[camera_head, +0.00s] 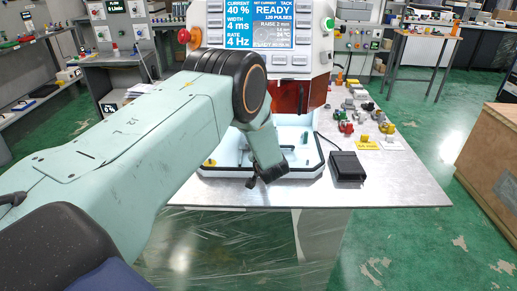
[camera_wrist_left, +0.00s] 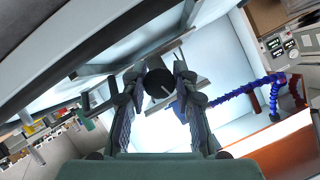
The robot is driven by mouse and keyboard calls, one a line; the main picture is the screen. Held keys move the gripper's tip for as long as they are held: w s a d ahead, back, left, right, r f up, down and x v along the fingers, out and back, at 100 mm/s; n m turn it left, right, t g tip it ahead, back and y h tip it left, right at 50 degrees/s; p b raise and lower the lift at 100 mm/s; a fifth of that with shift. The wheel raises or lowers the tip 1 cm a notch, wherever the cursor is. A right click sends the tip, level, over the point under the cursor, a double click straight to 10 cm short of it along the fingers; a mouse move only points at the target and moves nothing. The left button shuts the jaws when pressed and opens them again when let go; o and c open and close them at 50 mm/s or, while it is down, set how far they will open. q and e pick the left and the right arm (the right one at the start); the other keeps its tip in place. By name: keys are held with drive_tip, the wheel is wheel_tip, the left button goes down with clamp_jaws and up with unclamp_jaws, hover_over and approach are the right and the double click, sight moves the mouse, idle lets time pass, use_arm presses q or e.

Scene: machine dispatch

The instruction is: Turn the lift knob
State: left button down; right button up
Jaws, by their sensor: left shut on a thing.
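My left arm reaches in from the left in the head view, and its gripper (camera_head: 264,178) is low at the front of the white machine (camera_head: 307,160). In the left wrist view, the two fingers of my left gripper (camera_wrist_left: 158,80) are closed around a round black knob (camera_wrist_left: 159,84) with a pale line on its face, which I take for the lift knob. The knob is hidden in the head view by the gripper and arm. My right gripper is in neither view.
The machine's screen (camera_head: 272,29) reads READY. A black box (camera_head: 346,167) with a cable sits right of the machine on the metal table (camera_head: 410,190). Small coloured parts (camera_head: 364,139) lie behind it. A blue segmented hose (camera_wrist_left: 235,95) shows in the wrist view.

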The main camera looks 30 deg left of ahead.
use_arm(q)
drive_tip(key=shift+m+y+b, duration=0.4)
drive_tip(key=shift+m+y, duration=0.4)
drive_tip(key=shift+m, duration=0.2)
drive_tip(key=shift+g, duration=0.3)
drive_tip(key=c, duration=1)
unclamp_jaws()
drive_tip(key=shift+w+a+f, duration=0.1)
drive_tip(key=v, duration=1.2)
